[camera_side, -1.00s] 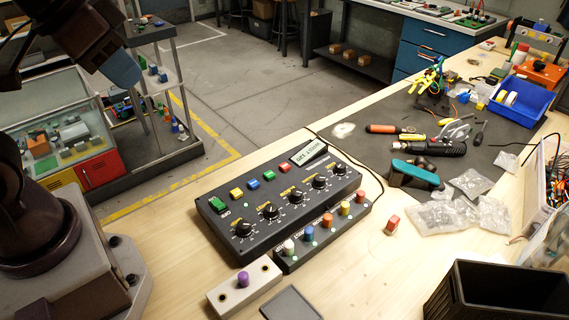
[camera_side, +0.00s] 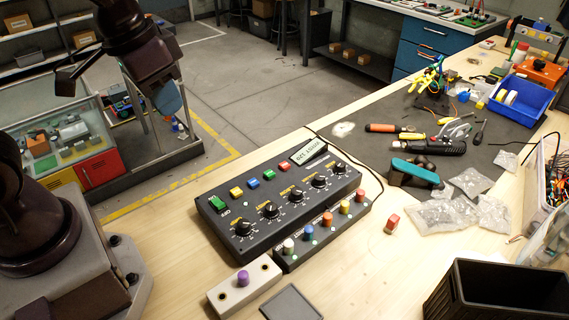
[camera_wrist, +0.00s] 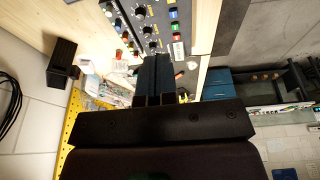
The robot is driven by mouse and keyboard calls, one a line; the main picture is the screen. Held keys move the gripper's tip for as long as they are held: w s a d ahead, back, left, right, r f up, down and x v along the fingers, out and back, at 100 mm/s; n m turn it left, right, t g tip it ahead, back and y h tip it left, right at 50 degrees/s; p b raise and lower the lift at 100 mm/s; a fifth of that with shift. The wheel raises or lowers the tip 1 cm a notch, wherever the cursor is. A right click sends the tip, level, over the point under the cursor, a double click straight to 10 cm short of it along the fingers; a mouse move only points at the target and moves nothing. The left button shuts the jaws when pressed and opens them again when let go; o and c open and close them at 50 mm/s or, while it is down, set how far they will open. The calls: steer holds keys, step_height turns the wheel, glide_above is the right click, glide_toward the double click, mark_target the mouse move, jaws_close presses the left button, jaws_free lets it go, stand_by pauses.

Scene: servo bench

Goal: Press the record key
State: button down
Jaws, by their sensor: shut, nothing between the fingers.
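My gripper (camera_side: 169,98) is up at the left, well apart from the box and off the bench's far edge. In the wrist view my gripper's fingers (camera_wrist: 155,75) are together and empty, and the box (camera_wrist: 158,22) shows beyond them, partly cut off.
A lower strip of coloured knobs (camera_side: 322,233) runs along the box's near side. A grey block with a purple button (camera_side: 243,278) stands in front. A small red block (camera_side: 392,223) lies to the right, near a black bin (camera_side: 500,295). A green rocker switch (camera_side: 217,205) sits on the box's left.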

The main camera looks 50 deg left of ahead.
steer(key=w+d+f+m, duration=0.1)
steer(key=w+f+m, duration=0.1)
steer(key=w+f, duration=0.75)
steer(key=m+t+y, duration=0.1)
steer(key=m+t, duration=0.4)
steer(key=t, duration=0.1)
glide_above(286, 166)
step_height(286, 166, down, 4)
steer(key=shift+r+m, duration=0.2)
steer(key=shift+m, duration=0.1)
steer(key=shift+f, duration=4.45)
steer(key=shift+f, duration=0.1)
steer(key=shift+f, duration=0.35)
